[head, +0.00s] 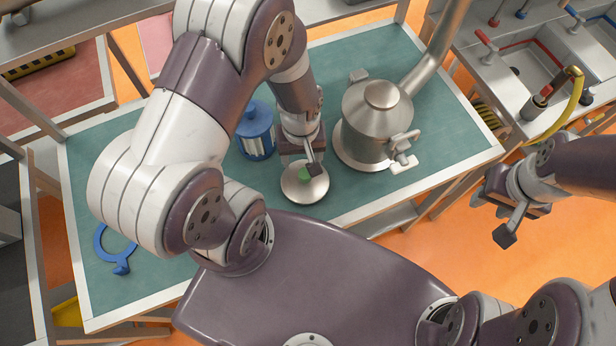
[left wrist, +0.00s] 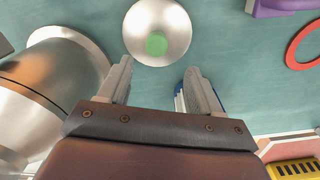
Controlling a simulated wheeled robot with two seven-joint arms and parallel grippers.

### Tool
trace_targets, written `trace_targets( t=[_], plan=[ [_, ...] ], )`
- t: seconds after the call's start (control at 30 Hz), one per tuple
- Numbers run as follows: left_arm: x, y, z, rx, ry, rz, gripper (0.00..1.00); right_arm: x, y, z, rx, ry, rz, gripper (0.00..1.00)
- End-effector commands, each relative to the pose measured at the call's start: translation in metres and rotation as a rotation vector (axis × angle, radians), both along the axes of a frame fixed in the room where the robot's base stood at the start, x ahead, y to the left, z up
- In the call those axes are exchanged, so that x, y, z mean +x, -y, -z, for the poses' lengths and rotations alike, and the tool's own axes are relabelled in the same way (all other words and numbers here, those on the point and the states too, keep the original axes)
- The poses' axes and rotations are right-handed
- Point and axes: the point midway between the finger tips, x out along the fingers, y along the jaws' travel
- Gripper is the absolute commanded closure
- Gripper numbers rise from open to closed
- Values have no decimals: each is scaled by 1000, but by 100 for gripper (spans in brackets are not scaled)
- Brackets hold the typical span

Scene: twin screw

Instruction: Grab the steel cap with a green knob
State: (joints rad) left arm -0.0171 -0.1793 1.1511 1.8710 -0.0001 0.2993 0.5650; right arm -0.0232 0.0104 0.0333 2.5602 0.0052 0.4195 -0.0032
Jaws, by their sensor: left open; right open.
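The steel cap (head: 304,187) is a shiny round dome with a green knob (head: 305,173) on top, lying on the green tabletop. In the left wrist view the cap (left wrist: 157,32) and its green knob (left wrist: 156,43) show just beyond the fingertips, centred between them. My left gripper (head: 308,160) is above the cap, and its fingers partly hide the knob in the head view. It is open and empty, with its two fingers (left wrist: 158,75) apart. My right gripper (head: 512,215) is open and empty, off the table to the right.
A steel vessel (head: 377,125) with a pipe and side valve stands right of the cap. A blue canister (head: 255,130) stands behind left. A blue ring (head: 115,245) lies at the left. A sink bench (head: 530,70) is at the far right.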

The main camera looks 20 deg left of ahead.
Motion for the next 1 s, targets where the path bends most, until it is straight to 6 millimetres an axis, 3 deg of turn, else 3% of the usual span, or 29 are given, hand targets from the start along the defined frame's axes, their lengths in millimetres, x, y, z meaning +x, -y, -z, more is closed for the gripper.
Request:
trace_targets(
  t=[0.5,0.73,0.77,0.93,1.0],
  plan=[
    [-5,7,81,-1,-1,3,36,0,0,-16,0,0,0,57],
    [-5,7,86,0,1,3,36,0,0,-15,0,0,0,57],
    [-5,7,86,0,1,3,39,0,0,-15,0,0,0,57],
    [-5,8,85,0,1,3,94,0,0,-15,0,0,0,57],
    [-5,7,85,0,1,3,100,0,0,-15,0,0,0,57]
  ],
)
